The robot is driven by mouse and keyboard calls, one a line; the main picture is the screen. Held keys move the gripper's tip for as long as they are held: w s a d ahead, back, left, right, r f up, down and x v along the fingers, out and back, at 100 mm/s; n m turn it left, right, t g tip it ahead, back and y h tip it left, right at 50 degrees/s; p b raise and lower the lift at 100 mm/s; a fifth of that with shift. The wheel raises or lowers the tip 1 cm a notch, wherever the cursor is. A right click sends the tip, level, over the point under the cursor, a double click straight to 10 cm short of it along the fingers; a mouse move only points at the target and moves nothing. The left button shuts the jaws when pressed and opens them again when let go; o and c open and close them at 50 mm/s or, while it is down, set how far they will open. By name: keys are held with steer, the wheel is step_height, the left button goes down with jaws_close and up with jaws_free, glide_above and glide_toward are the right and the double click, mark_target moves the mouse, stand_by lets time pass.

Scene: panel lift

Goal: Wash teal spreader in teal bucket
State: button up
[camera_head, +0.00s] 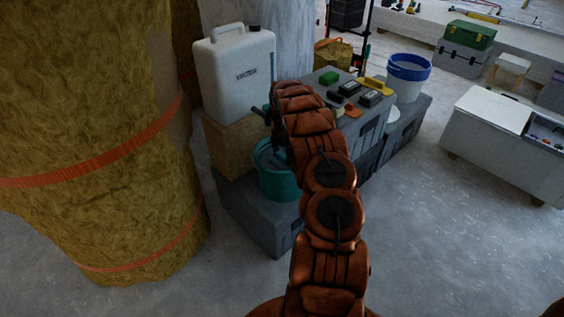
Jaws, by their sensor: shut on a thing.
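The teal bucket (279,183) stands on a grey case, left of my arm, which hides its right side. My gripper (277,150), dark and mostly hidden behind my orange arm, is over the bucket's opening. It is shut on the teal spreader (267,108), of which only a thin teal sliver shows beside the wrist. The spreader's lower end is hidden, so I cannot tell whether it touches the bucket's inside.
A white water canister (236,75) on a tan block (233,143) stands close left of the bucket. A wrapped yellow roll (95,130) fills the left. Grey cases (262,218) carry small tools and a white-blue bucket (407,80).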

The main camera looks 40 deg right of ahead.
mark_target(282, 155)
steer(key=shift+f, duration=0.15)
steer(key=shift+f, duration=0.45)
steer(key=shift+r+p, duration=0.25)
steer(key=shift+p, duration=0.05)
steer(key=shift+r, duration=0.4)
steer(key=shift+r, duration=0.1)
step_height(282, 155, up, 10)
steer(key=p, duration=0.3)
steer(key=shift+r, duration=0.25)
stand_by(0.4)
stand_by(1.0)
